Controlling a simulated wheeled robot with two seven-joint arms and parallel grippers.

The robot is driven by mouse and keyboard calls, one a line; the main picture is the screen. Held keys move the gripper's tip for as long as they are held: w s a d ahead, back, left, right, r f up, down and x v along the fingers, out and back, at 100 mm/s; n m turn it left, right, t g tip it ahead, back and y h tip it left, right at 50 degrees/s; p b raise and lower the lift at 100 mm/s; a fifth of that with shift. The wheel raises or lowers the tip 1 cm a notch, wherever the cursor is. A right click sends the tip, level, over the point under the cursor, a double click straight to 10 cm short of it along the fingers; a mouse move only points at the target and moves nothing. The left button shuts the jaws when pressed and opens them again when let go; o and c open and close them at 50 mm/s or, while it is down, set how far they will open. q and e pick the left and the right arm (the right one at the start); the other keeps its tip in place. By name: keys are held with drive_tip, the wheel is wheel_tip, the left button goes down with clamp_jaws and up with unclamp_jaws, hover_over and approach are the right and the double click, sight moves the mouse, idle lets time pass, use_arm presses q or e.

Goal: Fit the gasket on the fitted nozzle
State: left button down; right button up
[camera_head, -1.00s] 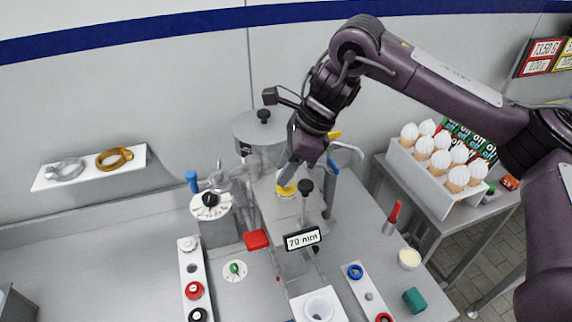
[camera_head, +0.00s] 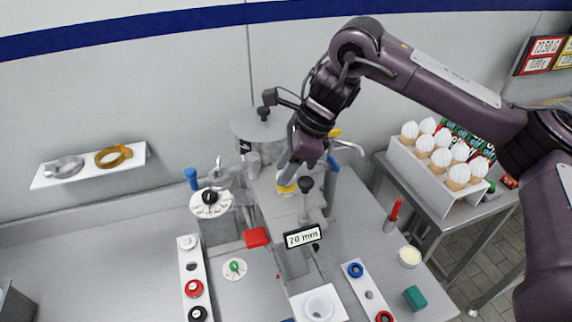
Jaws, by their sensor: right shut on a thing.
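My right gripper (camera_head: 287,182) comes down over the steel machine (camera_head: 270,205) in the middle of the counter. I cannot tell whether the ring touches or surrounds a nozzle. My left gripper is not in view.
The "70 mm" sign (camera_head: 303,236) is in front. A left strip (camera_head: 184,273) holds white, red and black rings. A right strip (camera_head: 361,285) holds blue and red rings. Cones (camera_head: 440,158) stand at right.

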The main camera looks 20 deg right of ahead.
drive_tip(key=shift+f+b, duration=0.4)
drive_tip(key=shift+f, duration=0.3)
drive_tip(key=o, duration=1)
drive_tip(key=shift+r, duration=0.1)
drive_tip(key=v, duration=0.7)
drive_tip(key=shift+d+r+p, duration=0.25)
drive_tip(key=shift+r+p, duration=0.05)
